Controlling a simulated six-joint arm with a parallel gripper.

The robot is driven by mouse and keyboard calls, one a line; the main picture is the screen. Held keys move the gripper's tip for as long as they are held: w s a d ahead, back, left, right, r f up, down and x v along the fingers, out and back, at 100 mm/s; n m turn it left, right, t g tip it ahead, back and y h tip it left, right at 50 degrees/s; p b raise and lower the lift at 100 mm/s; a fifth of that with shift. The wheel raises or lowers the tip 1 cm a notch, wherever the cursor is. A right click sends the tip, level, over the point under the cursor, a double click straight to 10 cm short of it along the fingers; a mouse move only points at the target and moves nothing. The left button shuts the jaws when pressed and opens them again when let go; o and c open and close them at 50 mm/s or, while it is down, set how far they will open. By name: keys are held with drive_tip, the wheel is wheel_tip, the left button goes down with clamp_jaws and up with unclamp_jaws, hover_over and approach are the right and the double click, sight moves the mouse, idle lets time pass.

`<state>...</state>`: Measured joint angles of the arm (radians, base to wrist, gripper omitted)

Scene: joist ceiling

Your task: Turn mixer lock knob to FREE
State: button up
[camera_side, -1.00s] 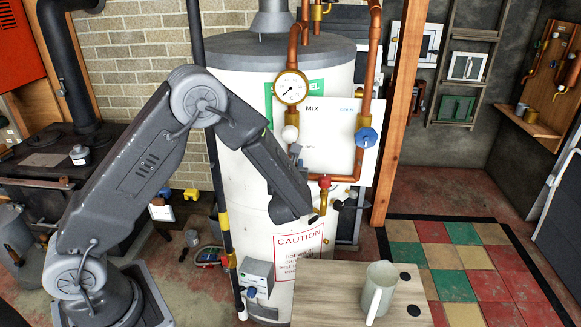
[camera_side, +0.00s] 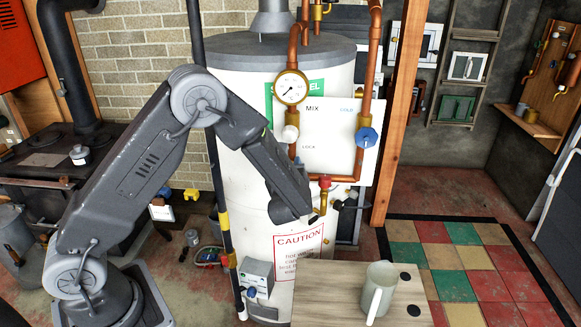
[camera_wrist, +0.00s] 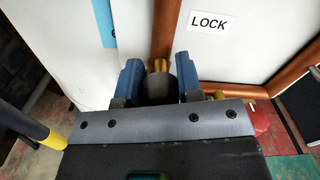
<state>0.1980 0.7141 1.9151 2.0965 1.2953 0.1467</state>
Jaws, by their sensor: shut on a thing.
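My gripper (camera_wrist: 158,64) has its two blue fingers on either side of a dark round knob (camera_wrist: 157,90) and is shut on it. A brass stem shows just beyond the knob, in front of a vertical copper pipe. The LOCK label (camera_wrist: 209,22) is to the upper right of the knob. In the side view, the LOCK label (camera_side: 308,147) is on the white panel (camera_side: 335,110), below the MIX label. The direction of the knob cannot be read, and I see no FREE label.
A white knob (camera_side: 290,133) sits under the gauge (camera_side: 291,88), and a blue knob (camera_side: 366,137) is at right. A red-topped brass valve (camera_side: 325,182) stands close to my wrist. A wooden table (camera_side: 335,290) with a mug (camera_side: 379,292) is below.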

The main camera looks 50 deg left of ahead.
drive_tip(key=n, duration=1.1)
drive_tip(key=shift+s+f, duration=0.1)
drive_tip(key=shift+n, duration=1.8)
drive_tip(key=o, duration=0.9)
drive_tip(key=v, duration=1.3)
drive_tip(key=shift+s+d, duration=0.25)
drive_tip(key=shift+s, duration=0.05)
